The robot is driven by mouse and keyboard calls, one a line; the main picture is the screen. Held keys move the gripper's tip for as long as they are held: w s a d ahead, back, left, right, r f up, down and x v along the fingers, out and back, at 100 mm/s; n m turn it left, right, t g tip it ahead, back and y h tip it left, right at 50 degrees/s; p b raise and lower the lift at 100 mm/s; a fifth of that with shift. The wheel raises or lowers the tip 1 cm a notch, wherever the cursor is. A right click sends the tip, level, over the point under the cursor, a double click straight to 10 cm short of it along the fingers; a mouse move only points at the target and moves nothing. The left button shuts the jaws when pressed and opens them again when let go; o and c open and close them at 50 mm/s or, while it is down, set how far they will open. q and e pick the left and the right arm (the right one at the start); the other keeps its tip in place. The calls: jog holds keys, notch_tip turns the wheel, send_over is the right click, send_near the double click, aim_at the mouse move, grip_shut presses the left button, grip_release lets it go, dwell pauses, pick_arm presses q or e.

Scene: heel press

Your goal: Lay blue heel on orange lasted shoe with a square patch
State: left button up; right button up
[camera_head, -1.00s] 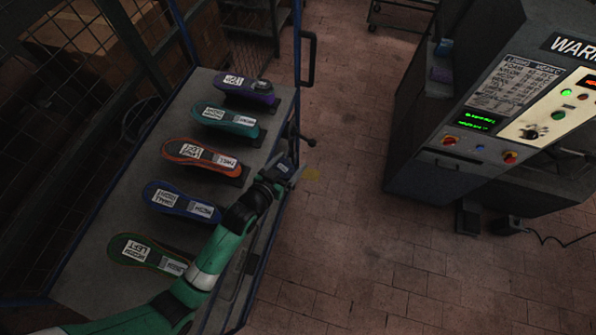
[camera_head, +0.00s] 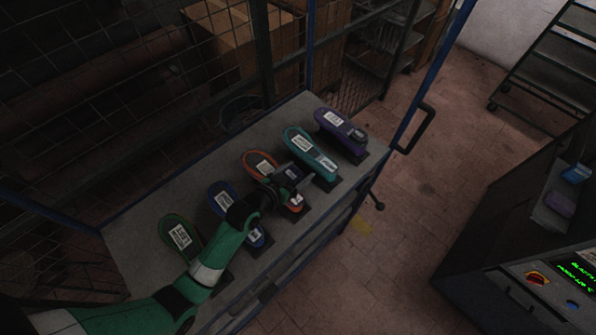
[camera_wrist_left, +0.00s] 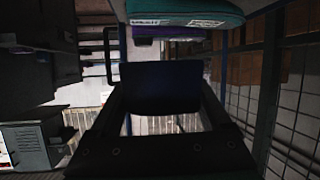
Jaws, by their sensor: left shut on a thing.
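The orange-rimmed lasted shoe (camera_head: 255,158) lies on the bench in the middle of a row of shoes. White labels show on it; I cannot make out a square patch. My left gripper (camera_head: 288,177) is over the rear half of this shoe and hides part of it. It is shut on a dark blue block, the blue heel (camera_wrist_left: 160,88), which fills the space between the fingers in the left wrist view. I cannot tell whether the heel touches the shoe. My right gripper is not in view.
A teal shoe (camera_head: 298,142) and a purple shoe (camera_head: 335,117) lie beyond, with a dark piece on the purple one. A blue shoe (camera_head: 219,191) and a green shoe (camera_head: 169,222) lie nearer. A blue frame post and handle (camera_head: 417,130) bound the bench. A machine (camera_head: 540,290) stands right.

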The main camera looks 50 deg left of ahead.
pick_arm(q)
jog(key=shift+f+b, duration=3.35)
jog(key=shift+f, duration=0.7)
jog(key=shift+f+b, duration=0.5)
jog(key=shift+f, duration=0.1)
jog(key=o, duration=1.3)
notch_tip(320, 180, up, 3)
jog(key=shift+r+p, duration=0.2)
jog(key=shift+p, duration=0.1)
jog(key=s+r, duration=0.1)
jog(key=s+d+r+p, duration=0.1)
jog(key=r, duration=0.1)
jog(key=s+d+r, duration=0.1)
jog(key=s+r, duration=0.1)
jog(key=shift+d+r+p, duration=0.25)
jog(key=shift+p, duration=0.15)
jog(key=s+d+r, duration=0.4)
jog(key=s, duration=0.4)
jog(key=shift+d+p, duration=0.4)
jog(key=shift+p, duration=0.05)
jog(key=shift+d, duration=0.1)
